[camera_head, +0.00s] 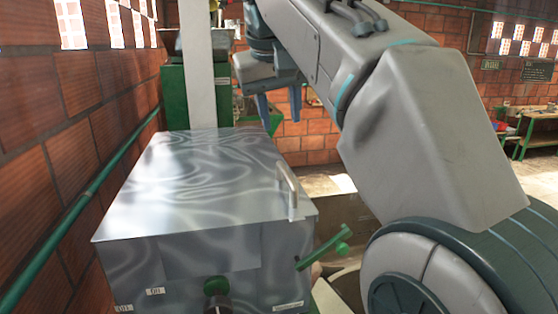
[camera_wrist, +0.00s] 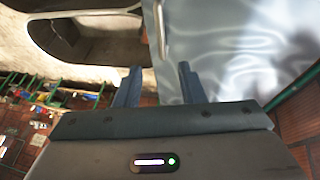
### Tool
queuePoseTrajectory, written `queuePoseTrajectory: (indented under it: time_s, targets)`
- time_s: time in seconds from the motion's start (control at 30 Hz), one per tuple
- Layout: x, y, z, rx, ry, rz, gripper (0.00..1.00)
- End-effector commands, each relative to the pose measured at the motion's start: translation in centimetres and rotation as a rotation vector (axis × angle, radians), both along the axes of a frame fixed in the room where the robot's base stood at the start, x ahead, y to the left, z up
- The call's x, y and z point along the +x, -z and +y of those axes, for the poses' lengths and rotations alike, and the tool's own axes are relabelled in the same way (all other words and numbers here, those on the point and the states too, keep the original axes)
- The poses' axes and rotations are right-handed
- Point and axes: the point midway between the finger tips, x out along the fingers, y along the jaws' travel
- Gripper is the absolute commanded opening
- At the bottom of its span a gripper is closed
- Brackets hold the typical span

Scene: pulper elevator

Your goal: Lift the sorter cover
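The sorter cover (camera_head: 190,185) is a shiny metal lid lying flat and closed on a metal box. It also shows at the upper right of the wrist view (camera_wrist: 225,50). Its pale bar handle (camera_head: 287,190) stands on the right edge, and in the wrist view the handle (camera_wrist: 160,30) lies beyond the fingertips, roughly in line with the gap between them. My gripper (camera_head: 280,108) is above and behind the handle in the head view, with its blue fingers pointing down. In the wrist view the fingers (camera_wrist: 157,72) are apart with nothing between them.
A brick wall with a green pipe (camera_head: 75,205) runs along the left. A white post (camera_head: 198,75) stands behind the box. A green lever (camera_head: 325,250) sticks out at the box's right side. A curved pale basin (camera_wrist: 90,70) lies beside the cover.

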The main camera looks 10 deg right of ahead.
Motion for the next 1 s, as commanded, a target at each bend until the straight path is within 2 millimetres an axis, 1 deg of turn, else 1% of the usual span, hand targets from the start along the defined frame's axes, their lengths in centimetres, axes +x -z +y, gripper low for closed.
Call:
queuePoseTrajectory:
  time_s: [0.07,0.17,0.37,0.7,0.87,1.0]
  targets:
    - [0.1,0.1,0.1,0.0,-0.001,0.0,0.36]
    - [0.4,1.0,0.0,-0.001,-0.003,0.002,0.36]
    - [1.6,3.9,-0.6,-0.002,-0.003,0.003,0.36]
    - [4.0,9.5,-1.8,0.0,0.001,0.003,0.36]
    - [4.8,11.3,-2.2,0.0,0.0,0.001,0.36]
    - [5.2,12.1,-2.3,0.0,0.0,0.0,0.36]
